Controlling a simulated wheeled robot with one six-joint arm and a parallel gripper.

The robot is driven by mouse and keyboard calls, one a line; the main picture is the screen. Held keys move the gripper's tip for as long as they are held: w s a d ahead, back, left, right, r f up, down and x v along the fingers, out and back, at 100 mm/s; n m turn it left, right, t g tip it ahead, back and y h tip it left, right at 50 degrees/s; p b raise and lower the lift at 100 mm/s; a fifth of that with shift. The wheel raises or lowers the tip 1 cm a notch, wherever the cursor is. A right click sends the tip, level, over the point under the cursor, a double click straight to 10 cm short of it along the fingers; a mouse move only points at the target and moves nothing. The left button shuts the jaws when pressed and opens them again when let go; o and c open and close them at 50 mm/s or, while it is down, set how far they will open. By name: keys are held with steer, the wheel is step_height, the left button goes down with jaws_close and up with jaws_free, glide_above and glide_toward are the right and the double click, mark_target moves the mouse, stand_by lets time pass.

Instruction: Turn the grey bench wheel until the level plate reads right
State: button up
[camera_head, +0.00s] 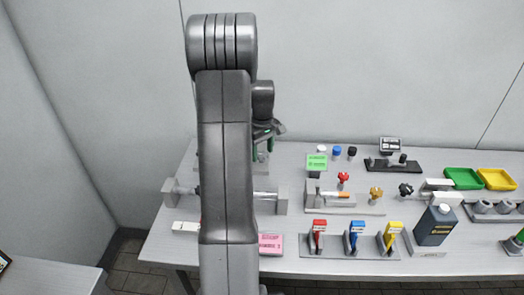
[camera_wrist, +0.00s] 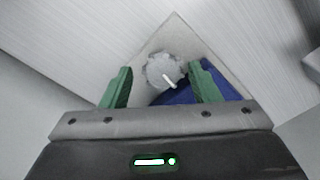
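In the wrist view a round grey wheel (camera_wrist: 158,66) with a notched edge and a white mark shows beyond my fingertips, against a pale corner-shaped surface. My gripper (camera_wrist: 160,82) has two green fingers set wide apart, with nothing held between them. The wheel appears between the fingers in the picture; I cannot tell how far off it is, and no contact shows. In the head view my gripper (camera_head: 263,148) is at the back left of the bench, partly behind my arm. The wheel is not clear there. I cannot make out a level plate or its reading.
A blue part (camera_wrist: 178,96) lies beside the wheel, near the right finger. On the bench (camera_head: 285,255) are a rod between grey blocks (camera_head: 282,198), a pink label (camera_head: 270,243), coloured levers (camera_head: 357,235), a dark jug (camera_head: 436,226) and green and yellow trays (camera_head: 497,179). My arm hides the left part.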

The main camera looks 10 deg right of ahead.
steer(key=shift+s+a+f, duration=0.1)
steer(key=shift+s+a, duration=0.05)
stand_by(0.3)
